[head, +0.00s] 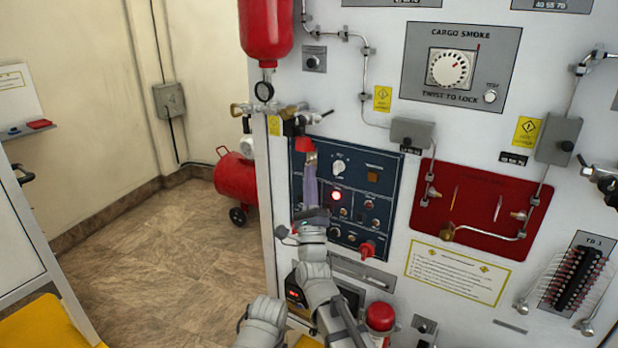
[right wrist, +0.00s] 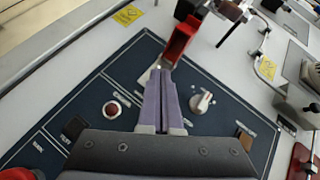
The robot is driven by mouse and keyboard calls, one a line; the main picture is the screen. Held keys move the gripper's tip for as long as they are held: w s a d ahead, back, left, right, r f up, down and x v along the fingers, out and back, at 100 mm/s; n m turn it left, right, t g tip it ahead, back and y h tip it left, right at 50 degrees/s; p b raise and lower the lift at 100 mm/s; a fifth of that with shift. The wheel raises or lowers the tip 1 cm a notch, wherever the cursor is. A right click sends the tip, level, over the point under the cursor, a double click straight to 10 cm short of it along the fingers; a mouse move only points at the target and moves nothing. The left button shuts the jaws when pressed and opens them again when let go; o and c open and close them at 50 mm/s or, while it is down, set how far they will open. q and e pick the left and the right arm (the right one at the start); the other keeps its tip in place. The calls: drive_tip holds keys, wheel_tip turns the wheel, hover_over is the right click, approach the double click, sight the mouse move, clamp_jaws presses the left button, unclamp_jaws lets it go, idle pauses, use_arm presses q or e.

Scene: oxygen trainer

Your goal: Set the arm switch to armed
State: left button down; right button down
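The dark blue switch panel (head: 350,170) is on the white wall unit. At its upper left is a red switch cover (head: 305,146), which stands out from the panel; in the right wrist view the red cover (right wrist: 179,42) is just beyond my fingertips. My right gripper (head: 310,160) has its purple fingers together, with the tips at the base of the cover; they also show in the right wrist view (right wrist: 161,76). I cannot tell whether they touch it. The switch lever under the cover is hidden, and its setting cannot be read. My left gripper is not in view.
A lit red lamp (head: 336,196) and a white rotary knob (head: 338,167) are close to my fingers. A pipe fitting (head: 294,127) juts out above the cover. A red handle (head: 367,250) sticks out lower right. A red tank (head: 266,30) hangs at upper left.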

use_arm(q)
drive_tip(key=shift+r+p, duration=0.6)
use_arm(e)
drive_tip(key=shift+s+a+r, duration=0.2)
drive_tip(key=shift+s+r, duration=0.1)
drive_tip(key=shift+r, duration=0.35)
drive_tip(key=shift+s, duration=0.1)
idle(0.5)
